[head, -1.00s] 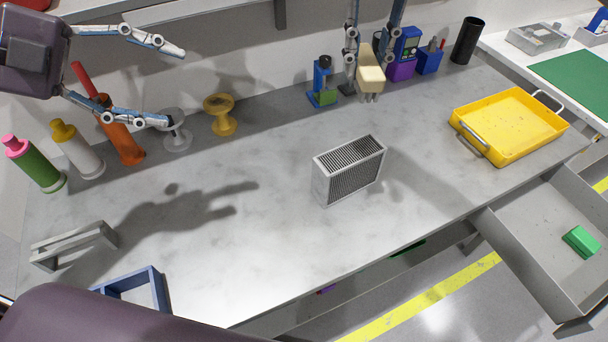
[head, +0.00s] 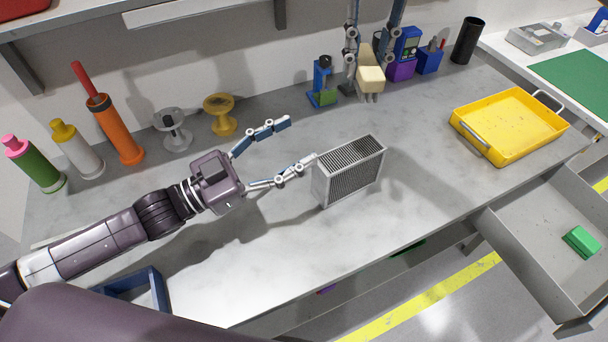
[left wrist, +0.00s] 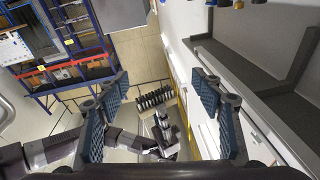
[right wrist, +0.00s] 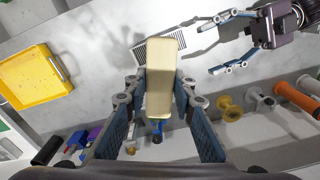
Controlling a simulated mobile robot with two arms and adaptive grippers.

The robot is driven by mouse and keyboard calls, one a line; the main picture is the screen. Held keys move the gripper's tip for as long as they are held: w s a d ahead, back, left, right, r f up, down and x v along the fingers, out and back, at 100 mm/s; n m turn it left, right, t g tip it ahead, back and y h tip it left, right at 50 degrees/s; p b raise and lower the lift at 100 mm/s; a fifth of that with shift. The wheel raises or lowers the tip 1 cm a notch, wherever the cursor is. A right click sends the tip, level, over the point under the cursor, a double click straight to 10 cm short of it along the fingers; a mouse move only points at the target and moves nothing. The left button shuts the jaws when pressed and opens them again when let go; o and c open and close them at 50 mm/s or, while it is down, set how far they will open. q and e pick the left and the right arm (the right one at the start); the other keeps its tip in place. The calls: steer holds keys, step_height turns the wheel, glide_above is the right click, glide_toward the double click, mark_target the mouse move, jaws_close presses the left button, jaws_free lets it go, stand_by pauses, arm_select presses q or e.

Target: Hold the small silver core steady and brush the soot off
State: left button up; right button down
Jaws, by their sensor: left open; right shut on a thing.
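The small silver core (head: 348,172), a finned block, stands upright on the grey bench; dark shading shows between its fins. It is partly behind the brush in the right wrist view (right wrist: 142,52). My left gripper (head: 302,141) is open just left of the core, its nearer finger close to the core's top left corner; I cannot tell whether they touch. My right gripper (head: 368,62) is shut on a cream brush (head: 371,80) with bristles pointing down, held at the back of the bench, apart from the core. The brush fills the middle of the right wrist view (right wrist: 161,80).
A yellow tray (head: 463,122) stands at the right. Blue and green devices (head: 322,85) and a black cylinder (head: 467,42) line the back. Bottles, an orange pump (head: 119,130) and a yellow spool (head: 220,112) stand back left. A blue frame (head: 155,285) lies front left. Bench right of the core is clear.

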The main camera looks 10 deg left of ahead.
arm_select(q)
steer(key=n+g+y, duration=0.1)
steer(key=n+y, duration=0.1)
glide_toward(354, 155)
steer(key=x, duration=0.7)
steer(key=f+x, duration=0.1)
steer(key=x, duration=0.3)
steer(key=shift+w+a, duration=0.25)
steer(key=c, duration=1.5)
